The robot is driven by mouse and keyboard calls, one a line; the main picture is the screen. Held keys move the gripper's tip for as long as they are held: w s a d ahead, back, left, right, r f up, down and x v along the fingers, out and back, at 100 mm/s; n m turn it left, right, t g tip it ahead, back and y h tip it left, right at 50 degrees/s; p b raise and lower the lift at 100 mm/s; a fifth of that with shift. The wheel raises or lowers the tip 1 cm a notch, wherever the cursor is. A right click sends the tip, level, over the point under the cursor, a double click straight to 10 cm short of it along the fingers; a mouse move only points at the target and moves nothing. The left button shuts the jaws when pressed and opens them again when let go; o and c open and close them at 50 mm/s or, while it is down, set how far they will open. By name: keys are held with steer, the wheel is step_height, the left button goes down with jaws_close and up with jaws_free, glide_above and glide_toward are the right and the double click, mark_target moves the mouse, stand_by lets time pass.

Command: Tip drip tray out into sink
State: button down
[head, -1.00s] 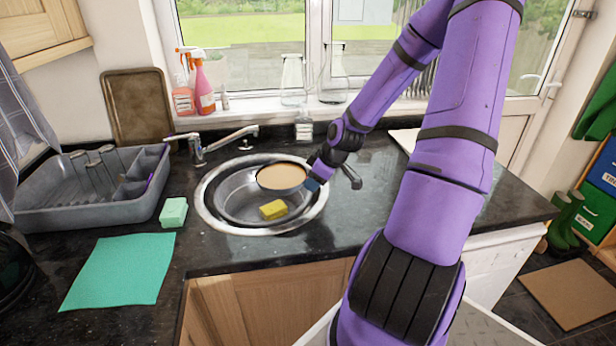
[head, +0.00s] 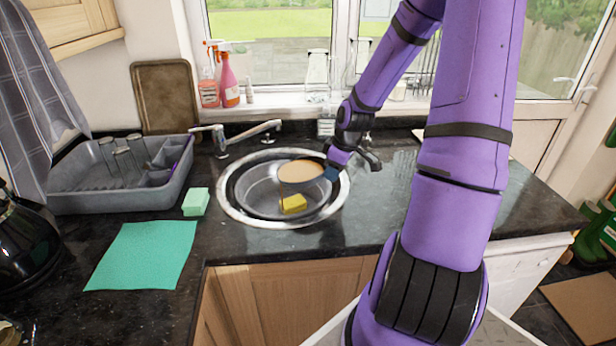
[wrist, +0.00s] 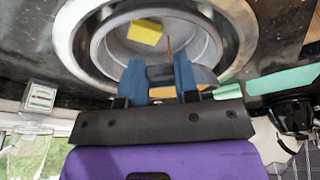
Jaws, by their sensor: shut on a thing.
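The drip tray (head: 301,172) is a round, shallow, dark-rimmed dish with tan liquid in it. It hangs over the sink bowl (head: 246,199), tilted, its left edge lower. A thin brownish streak runs down from its left edge, and it also shows in the wrist view. My gripper (head: 331,174) is shut on the tray's right side. In the wrist view my gripper's blue fingers (wrist: 160,76) stand either side of the tray's dark edge (wrist: 205,76); most of the tray is hidden there.
A yellow sponge (head: 293,204) lies in the sink bowl under the tray. The tap (head: 245,133) stands behind the sink. A grey dish rack (head: 120,180) with glasses, a pale green sponge (head: 196,202) and a teal cloth (head: 143,255) are to the left. Bottles line the windowsill.

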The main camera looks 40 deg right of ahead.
steer(key=shift+w+r+g, duration=0.1)
steer(key=shift+r+g, duration=0.2)
steer(key=shift+r, duration=0.3)
stand_by(0.6)
steer(key=shift+w+r+g, duration=0.1)
steer(key=shift+r+g, duration=0.2)
steer(key=shift+r, duration=0.1)
steer(key=shift+w+a+r+g+h, duration=0.15)
steer(key=shift+r+g+h, duration=0.1)
steer(key=shift+r, duration=0.15)
steer(key=shift+w+a+r+g+h, duration=0.1)
steer(key=shift+w+r+g+h, duration=0.05)
steer(key=shift+r+g+h, duration=0.15)
stand_by(1.1)
steer(key=shift+w+r, duration=0.1)
steer(key=shift+r, duration=0.25)
steer(key=shift+w+a+r+g+h, duration=0.25)
steer(key=shift+w+r+g, duration=0.15)
steer(key=shift+r+g, duration=0.25)
steer(key=shift+w+a+r+g+h, duration=0.2)
steer(key=shift+w+r+g, duration=0.25)
steer(key=shift+r, duration=0.3)
stand_by(1.8)
steer(key=shift+w+r, duration=0.1)
steer(key=shift+r, duration=0.05)
steer(key=shift+w+a+r+g, duration=0.1)
steer(key=shift+w+r+g, duration=0.1)
steer(key=shift+g, duration=0.15)
stand_by(0.5)
